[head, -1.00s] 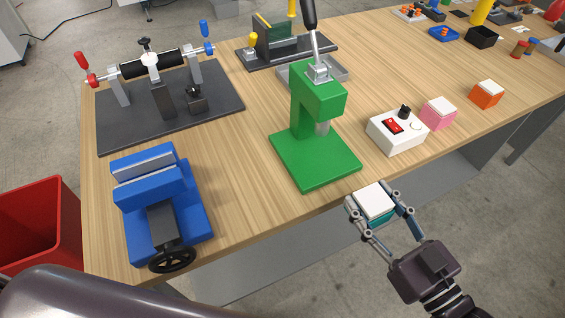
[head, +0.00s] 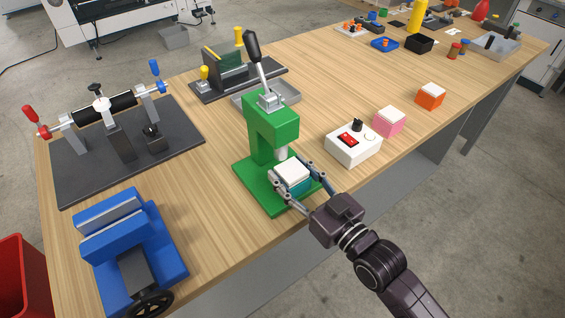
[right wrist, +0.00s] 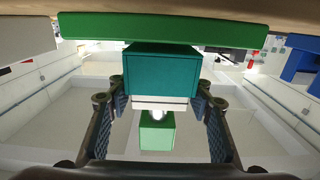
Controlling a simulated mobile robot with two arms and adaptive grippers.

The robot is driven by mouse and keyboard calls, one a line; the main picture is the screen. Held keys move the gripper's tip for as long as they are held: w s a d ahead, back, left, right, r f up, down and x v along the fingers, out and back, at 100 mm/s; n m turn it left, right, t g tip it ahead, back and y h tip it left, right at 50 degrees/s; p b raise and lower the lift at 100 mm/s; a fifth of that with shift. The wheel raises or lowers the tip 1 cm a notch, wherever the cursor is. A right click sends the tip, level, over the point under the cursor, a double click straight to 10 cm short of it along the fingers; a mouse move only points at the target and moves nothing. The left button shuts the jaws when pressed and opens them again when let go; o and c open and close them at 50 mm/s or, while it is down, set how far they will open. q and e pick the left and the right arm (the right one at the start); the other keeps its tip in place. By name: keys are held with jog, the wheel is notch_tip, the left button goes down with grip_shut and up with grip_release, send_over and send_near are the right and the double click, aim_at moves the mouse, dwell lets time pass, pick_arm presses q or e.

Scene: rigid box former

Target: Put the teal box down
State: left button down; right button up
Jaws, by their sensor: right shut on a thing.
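The teal box (head: 299,188) has a white top and sits between the fingers of my right gripper (head: 288,170), which is shut on it. It is over the front part of the green press base (head: 252,190), in front of the press column and ram. In the right wrist view the picture is upside down; the teal box (right wrist: 161,72) is between both fingers (right wrist: 165,112), with its underside right at the green base (right wrist: 160,32). I cannot tell whether it touches the base or hovers slightly above. My left gripper is not in view.
A white control box (head: 354,146), a pink box (head: 389,123) and an orange box (head: 430,97) stand right of the press. A blue fixture (head: 130,250) is at the front left. A roller fixture (head: 110,115) is behind it. Bare wood lies between the blue fixture and the press.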

aim_at(282, 166)
jog(key=x, duration=0.3)
jog(key=shift+r, duration=0.2)
jog(key=shift+w+a+f+p, duration=0.2)
jog(key=shift+w+f+p, duration=0.05)
jog(key=shift+f+p, duration=0.1)
jog(key=shift+f, duration=0.15)
jog(key=shift+s+d, duration=0.1)
jog(key=shift+f, duration=0.15)
jog(key=o, duration=1.3)
